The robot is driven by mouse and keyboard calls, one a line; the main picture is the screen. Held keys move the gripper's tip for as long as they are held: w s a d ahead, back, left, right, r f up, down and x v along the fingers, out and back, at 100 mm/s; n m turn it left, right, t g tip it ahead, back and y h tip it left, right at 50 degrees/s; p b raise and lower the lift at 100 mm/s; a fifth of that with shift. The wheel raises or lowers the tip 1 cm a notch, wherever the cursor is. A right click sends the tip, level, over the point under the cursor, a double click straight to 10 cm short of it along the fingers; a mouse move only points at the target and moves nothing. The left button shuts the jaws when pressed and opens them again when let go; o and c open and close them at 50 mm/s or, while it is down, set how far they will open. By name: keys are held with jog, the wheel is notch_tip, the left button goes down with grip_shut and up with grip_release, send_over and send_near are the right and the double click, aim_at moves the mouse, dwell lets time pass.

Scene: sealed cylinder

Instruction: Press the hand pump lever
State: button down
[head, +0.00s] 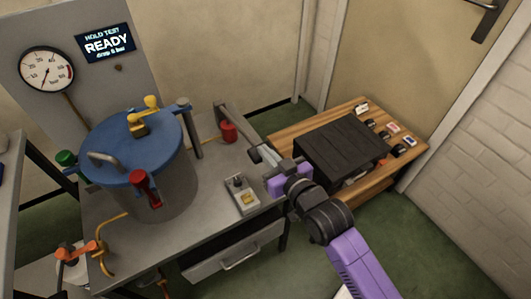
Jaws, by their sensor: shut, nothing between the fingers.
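A grey bar that looks like the hand pump lever (234,122) slants at the back right of the metal bench, beside a small red cylinder (228,133). My gripper (261,156) is shut and empty near the lever's lower right end. I cannot tell whether its fingertips touch the lever. The purple gripper body hides part of the bench's right edge. The grey cylinder vessel (166,195) stands on the bench with a blue lid (110,138) on it. A display (105,43) reads "HOLD TEST READY", and the gauge (46,69) beside it is small.
A small control box (243,194) sits on the bench in front of my gripper. A wooden table (405,156) with a black box (341,149) and several small items stands to the right. An orange-handled valve (76,251) is at lower left. Green floor is open at lower right.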

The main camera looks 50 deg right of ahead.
jog(key=shift+t, duration=0.3)
jog(key=f+b, duration=0.2)
jog(key=f, duration=0.1)
jog(key=f+b, duration=0.2)
jog(key=f, duration=0.2)
jog(key=s+f+b, duration=0.1)
jog(key=f+b, duration=0.2)
jog(key=f, duration=0.1)
jog(key=shift+s+a, duration=0.1)
jog(key=shift+a, duration=0.05)
jog(key=shift+s+f, duration=0.1)
jog(key=shift+f, duration=0.45)
jog(key=shift+s+a, duration=0.1)
jog(key=shift+s, duration=0.25)
jog(key=s+a+r, duration=0.2)
jog(key=s+r, duration=0.1)
jog(key=s, duration=0.3)
jog(key=shift+s+t, duration=0.3)
jog(key=shift+r, duration=0.1)
